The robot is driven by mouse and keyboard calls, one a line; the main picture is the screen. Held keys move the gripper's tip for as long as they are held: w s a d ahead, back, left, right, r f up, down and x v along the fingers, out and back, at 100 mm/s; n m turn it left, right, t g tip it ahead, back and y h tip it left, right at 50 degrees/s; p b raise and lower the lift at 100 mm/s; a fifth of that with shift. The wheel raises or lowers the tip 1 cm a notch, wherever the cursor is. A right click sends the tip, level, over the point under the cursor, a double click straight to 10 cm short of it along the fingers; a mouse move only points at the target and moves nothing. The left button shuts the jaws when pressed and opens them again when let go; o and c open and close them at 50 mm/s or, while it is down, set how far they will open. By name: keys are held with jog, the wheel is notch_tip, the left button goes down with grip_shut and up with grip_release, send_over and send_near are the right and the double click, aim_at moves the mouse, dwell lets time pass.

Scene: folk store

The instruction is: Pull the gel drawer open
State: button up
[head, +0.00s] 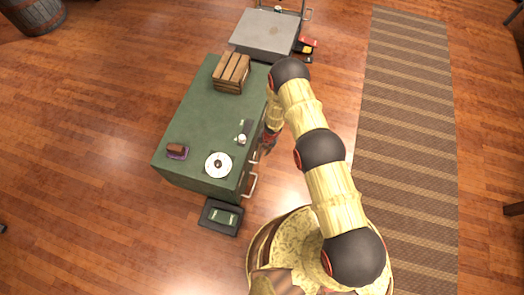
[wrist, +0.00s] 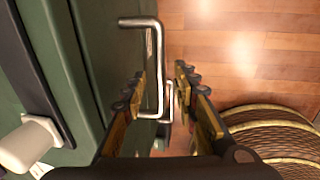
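The green cabinet (head: 190,125) stands left of my arm in the head view, with metal drawer handles on its right side. One handle (head: 251,187) shows near its lower right corner. In the wrist view a bent metal handle (wrist: 151,60) stands out from the green front (wrist: 104,45). My gripper (wrist: 160,74) is open, with one finger on each side of this handle; I cannot tell whether either touches it. In the head view my gripper (head: 268,141) is at the cabinet's right side, partly hidden by my arm. No gel label shows.
On the cabinet top are a wooden crate (head: 231,72), a white round plate (head: 218,165), a small brown item (head: 176,150) and a small white item (head: 241,139). A grey platform (head: 265,33) stands behind. A black box (head: 221,217) lies on the floor in front. A striped rug (head: 405,130) lies right.

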jog(key=shift+a+f, duration=0.1)
jog(key=shift+f, duration=0.3)
grip_shut()
dwell(0.8)
